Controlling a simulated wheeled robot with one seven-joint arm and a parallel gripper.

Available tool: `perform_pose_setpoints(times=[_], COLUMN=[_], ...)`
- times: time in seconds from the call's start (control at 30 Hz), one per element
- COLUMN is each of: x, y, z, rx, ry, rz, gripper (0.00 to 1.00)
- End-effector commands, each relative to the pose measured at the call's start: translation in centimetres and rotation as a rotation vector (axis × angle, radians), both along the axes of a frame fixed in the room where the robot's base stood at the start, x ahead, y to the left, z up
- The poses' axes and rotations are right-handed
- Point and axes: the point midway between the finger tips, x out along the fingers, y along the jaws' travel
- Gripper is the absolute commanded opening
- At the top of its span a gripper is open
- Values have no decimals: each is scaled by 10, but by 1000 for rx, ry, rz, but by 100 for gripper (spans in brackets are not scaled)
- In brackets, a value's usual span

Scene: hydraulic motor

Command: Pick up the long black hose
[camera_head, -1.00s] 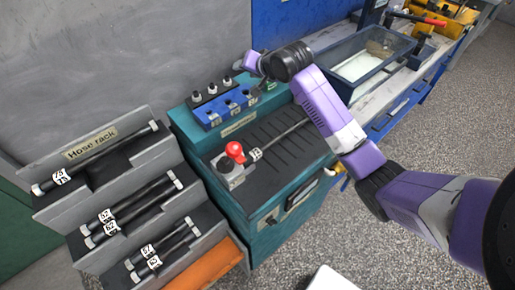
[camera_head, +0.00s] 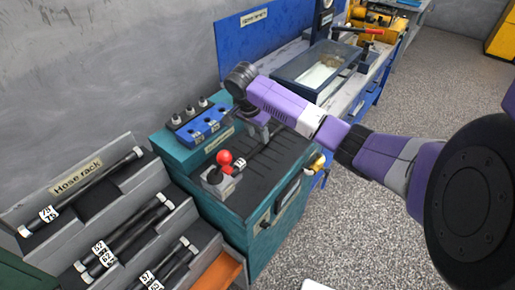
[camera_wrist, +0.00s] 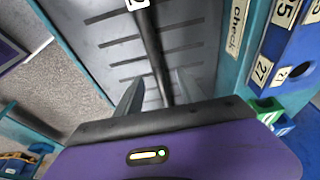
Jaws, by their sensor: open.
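A black hose (camera_wrist: 153,45) with a white number label lies on the dark slotted top of the teal bench (camera_head: 278,162). In the wrist view it runs lengthwise between the two fingers of my gripper (camera_wrist: 157,93). The gripper is open, with a finger on each side of the hose; I cannot tell whether either touches it. In the head view my gripper (camera_head: 264,138) points down over the bench top and partly hides the hose. Another long black hose (camera_head: 90,188) lies on the top step of the hose rack.
The grey hose rack (camera_head: 75,172) holds several more labelled black hoses on its lower steps. A fixture with a red knob (camera_head: 224,157) stands at the bench's near left. A blue numbered block (camera_head: 205,131) is behind. A glass-sided tank (camera_head: 316,68) stands beyond.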

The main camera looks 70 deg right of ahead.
Motion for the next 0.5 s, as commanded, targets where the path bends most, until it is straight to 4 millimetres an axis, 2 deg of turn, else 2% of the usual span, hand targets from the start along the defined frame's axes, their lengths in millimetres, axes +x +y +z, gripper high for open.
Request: perform_pose_setpoints(times=[0.3,0.5], x=[-6,-6], y=[-6,-8], z=[-39,-49], rx=[-1,0], ry=[1,-1], rz=[1,2], gripper=[46,46])
